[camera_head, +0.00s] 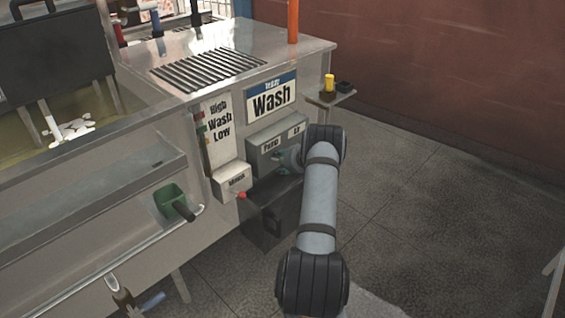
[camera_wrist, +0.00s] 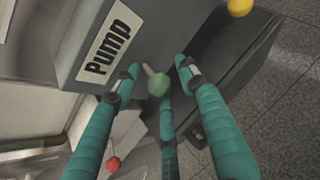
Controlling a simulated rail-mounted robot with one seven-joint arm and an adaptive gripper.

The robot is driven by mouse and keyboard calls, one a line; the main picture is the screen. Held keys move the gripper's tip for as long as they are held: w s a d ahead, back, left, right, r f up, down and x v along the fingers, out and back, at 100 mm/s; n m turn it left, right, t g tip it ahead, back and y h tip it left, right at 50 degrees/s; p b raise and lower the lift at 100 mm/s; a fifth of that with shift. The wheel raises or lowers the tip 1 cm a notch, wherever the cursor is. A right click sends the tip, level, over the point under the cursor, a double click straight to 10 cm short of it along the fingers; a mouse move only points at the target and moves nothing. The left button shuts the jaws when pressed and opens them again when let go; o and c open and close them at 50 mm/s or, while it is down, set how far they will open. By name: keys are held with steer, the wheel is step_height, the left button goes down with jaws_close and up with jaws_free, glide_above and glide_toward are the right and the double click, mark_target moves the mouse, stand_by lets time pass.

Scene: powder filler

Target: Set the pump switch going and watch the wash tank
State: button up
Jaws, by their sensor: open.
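The grey pump box (camera_head: 262,142) is on the front of the metal wash tank (camera_head: 180,132), below the blue-and-white Wash sign (camera_head: 271,97). In the wrist view its Pump label (camera_wrist: 108,48) is readable. The pump switch is a short lever with a green ball tip (camera_wrist: 158,85). My gripper (camera_wrist: 158,70) is open, its teal fingers spread around the switch; I cannot tell whether any finger touches it. In the head view my gripper (camera_head: 284,158) is small at the pump box, and the switch is hidden there.
A smaller box (camera_head: 231,181) with a red knob (camera_head: 242,195) sits lower left. A High/Wash/Low gauge (camera_head: 218,125) is above it. A dark box (camera_head: 266,222) stands below.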

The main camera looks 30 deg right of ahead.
steer(key=shift+r, duration=0.1)
steer(key=v, duration=1.2)
steer(key=x, duration=1.2)
stand_by(0.3)
